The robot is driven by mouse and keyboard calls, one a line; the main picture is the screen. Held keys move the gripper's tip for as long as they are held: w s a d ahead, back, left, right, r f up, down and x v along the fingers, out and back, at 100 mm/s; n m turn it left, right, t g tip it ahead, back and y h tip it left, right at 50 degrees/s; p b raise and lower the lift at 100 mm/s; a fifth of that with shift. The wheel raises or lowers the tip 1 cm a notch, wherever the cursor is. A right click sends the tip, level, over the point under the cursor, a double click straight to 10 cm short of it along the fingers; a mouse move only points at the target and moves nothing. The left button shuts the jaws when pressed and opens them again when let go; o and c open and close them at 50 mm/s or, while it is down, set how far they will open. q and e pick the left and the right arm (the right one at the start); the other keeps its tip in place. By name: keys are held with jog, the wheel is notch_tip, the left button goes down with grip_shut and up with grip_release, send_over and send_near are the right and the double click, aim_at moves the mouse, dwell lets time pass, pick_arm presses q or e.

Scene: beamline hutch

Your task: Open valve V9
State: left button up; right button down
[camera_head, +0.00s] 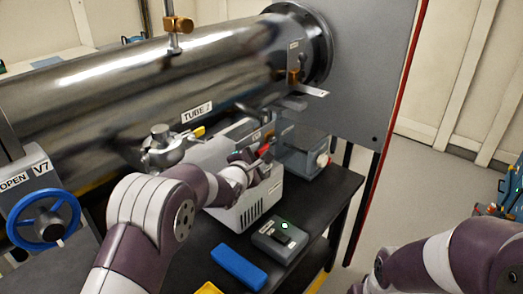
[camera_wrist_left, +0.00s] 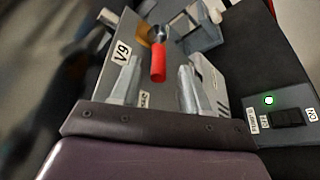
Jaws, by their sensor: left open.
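Valve V9 shows in the left wrist view as a red lever handle (camera_wrist_left: 158,62) on a grey box, beside a label that reads V9 (camera_wrist_left: 121,54). In the head view the red handle (camera_head: 264,150) is small and partly hidden by my gripper. My left gripper (camera_wrist_left: 159,72) is open, with one finger on each side of the red handle. I cannot tell whether either finger touches it. In the head view my left gripper (camera_head: 252,163) is over the grey box under the steel tube. My right arm enters at the lower right; its gripper is out of the picture.
The large steel tube labelled TUBE 2 (camera_head: 140,80) runs above the bench. A blue handwheel (camera_head: 44,220) stands below a V7 label at left. On the dark bench are a switch box (camera_head: 280,241) with a green light and a blue block (camera_head: 239,267). Open floor lies at right.

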aim_at(266, 147)
pick_arm(q)
jog(key=shift+x, duration=1.8)
grip_shut()
